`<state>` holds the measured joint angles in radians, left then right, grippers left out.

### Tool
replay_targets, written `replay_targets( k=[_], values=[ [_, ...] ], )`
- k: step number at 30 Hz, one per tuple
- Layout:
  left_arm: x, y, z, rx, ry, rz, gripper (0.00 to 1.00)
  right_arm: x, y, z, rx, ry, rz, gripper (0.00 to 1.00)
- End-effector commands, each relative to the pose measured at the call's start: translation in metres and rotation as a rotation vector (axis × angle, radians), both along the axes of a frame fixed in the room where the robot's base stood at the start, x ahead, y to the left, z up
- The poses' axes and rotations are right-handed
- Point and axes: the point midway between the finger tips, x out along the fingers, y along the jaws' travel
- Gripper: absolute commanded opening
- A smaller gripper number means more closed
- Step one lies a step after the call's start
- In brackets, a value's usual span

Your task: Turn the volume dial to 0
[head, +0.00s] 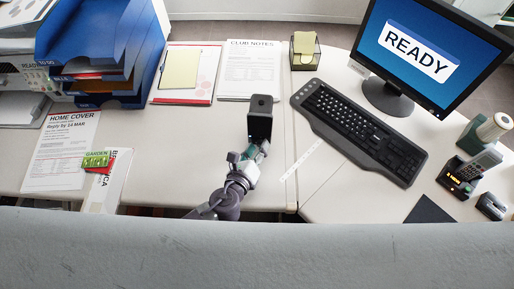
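A small upright black box (260,103), which looks like a speaker, stands on the desk near the middle of the head view. I cannot make out a volume dial on it; its lower front is partly behind my gripper. My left gripper (254,153) is right at the lower part of the box, on the near side. I cannot tell whether it touches the box or whether its fingers are open or shut. My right gripper is not in view.
A black keyboard (365,130) and a monitor (420,55) reading READY stand to the right. A handset on a base (470,172) is at far right. Blue trays (95,45) and papers (250,70) lie left and behind. A grey surface (250,250) spans the bottom.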

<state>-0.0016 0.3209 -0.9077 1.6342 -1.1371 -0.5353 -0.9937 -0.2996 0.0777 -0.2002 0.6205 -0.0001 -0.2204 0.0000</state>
Motion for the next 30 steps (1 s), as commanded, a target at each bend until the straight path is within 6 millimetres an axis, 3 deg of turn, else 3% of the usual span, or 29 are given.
replay_targets(
  k=[11,24,30],
  values=[
    [-0.007,0.002,0.001,0.0,0.002,-0.002,0.46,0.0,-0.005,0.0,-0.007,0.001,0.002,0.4],
    [-0.084,0.031,0.025,0.001,0.003,-0.001,0.46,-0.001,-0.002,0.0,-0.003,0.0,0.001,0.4],
    [-0.105,0.038,0.032,0.001,0.001,-0.001,0.46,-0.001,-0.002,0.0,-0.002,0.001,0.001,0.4]
  ],
)
